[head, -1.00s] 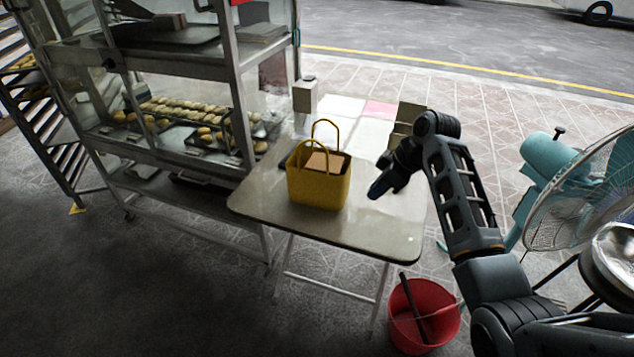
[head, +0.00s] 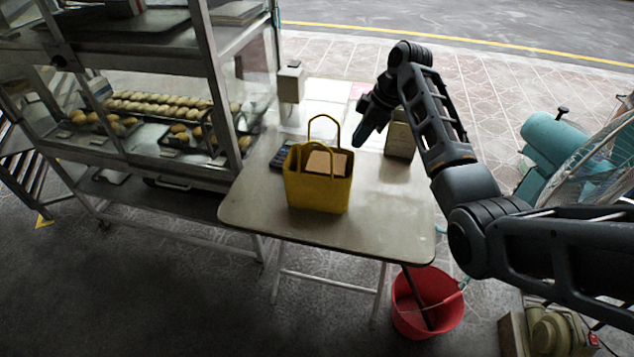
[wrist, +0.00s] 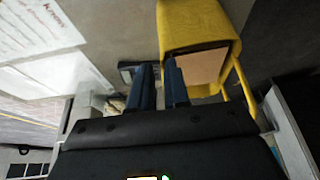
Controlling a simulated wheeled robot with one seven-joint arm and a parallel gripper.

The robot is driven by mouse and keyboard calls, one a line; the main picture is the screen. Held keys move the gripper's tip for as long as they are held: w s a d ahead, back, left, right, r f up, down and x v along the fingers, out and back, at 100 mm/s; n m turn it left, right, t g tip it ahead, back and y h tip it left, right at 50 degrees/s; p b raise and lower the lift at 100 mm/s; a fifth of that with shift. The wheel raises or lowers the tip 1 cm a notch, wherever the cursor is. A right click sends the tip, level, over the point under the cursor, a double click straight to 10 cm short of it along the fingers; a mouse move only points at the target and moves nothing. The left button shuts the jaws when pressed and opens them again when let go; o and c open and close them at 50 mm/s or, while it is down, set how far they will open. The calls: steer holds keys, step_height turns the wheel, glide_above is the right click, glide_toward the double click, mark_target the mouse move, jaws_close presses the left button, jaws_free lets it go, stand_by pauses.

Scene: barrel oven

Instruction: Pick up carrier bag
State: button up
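The carrier bag (head: 318,192) is a yellow open-topped bag with two looped handles, standing upright on the table. A brown box-like thing (head: 326,163) shows in its opening. My gripper (head: 362,138) is in the air to the right of the bag, close to its handles but apart from them. In the wrist view the bag (wrist: 190,25) is at the upper right, with a handle curving down the right side. There my gripper's two fingers (wrist: 160,85) show a narrow gap between them, with nothing held.
The table (head: 385,215) has bare room in front and to the right of the bag. A dark calculator-like thing (head: 281,155) lies behind it, and a box (head: 399,139) stands at back right. A glass display cabinet (head: 150,150) is left; a teal fan (head: 550,150) is right. A red bucket (head: 425,310) is below.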

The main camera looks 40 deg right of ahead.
steer(key=shift+w+p+x, duration=0.2)
steer(key=shift+p+x, duration=0.3)
steer(key=shift+x, duration=2.2)
steer(key=shift+a+r, duration=0.15)
jaws_close()
